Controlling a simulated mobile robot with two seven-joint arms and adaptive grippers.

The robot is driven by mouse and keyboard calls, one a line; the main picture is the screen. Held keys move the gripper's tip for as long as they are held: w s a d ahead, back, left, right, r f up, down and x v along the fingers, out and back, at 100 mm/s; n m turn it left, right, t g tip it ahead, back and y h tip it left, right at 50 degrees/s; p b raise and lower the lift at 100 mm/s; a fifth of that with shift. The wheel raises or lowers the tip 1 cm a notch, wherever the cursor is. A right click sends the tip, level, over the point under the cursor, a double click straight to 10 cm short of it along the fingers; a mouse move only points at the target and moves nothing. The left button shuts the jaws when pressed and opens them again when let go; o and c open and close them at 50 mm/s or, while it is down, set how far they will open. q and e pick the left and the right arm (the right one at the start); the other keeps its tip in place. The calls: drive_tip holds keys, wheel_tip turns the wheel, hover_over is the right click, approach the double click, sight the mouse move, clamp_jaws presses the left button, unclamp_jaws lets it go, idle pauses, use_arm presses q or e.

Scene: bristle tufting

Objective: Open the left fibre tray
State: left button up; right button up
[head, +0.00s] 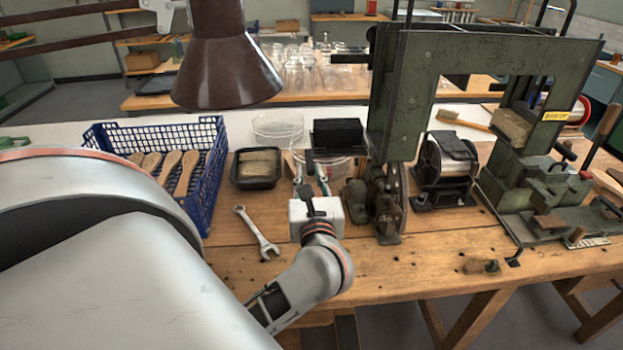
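A black, box-shaped tray (338,133), which I take to be the left fibre tray, sits at the left side of the green tufting machine (400,90). Its top looks dark and closed, and no fibre shows in it. My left gripper (310,172) is just below and in front of this tray's left end, pointing away from me. Its two fingers stand apart, with a small dark upright piece near their tips; I cannot tell whether they touch it. On the machine's right, another tray (514,127) shows tan fibre. My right gripper is not in view.
A blue crate (218,160) with wooden brush backs stands at the left. A black tub of bristles (257,168), a clear round dish (278,127) and a spanner (258,234) are near my arm. A brown lamp shade (228,65) hangs above. The bench front is mostly clear.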

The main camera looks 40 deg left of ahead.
use_arm(q)
drive_tip(key=v, duration=0.8)
drive_tip(key=shift+s+d, duration=0.2)
drive_tip(key=shift+s, duration=0.1)
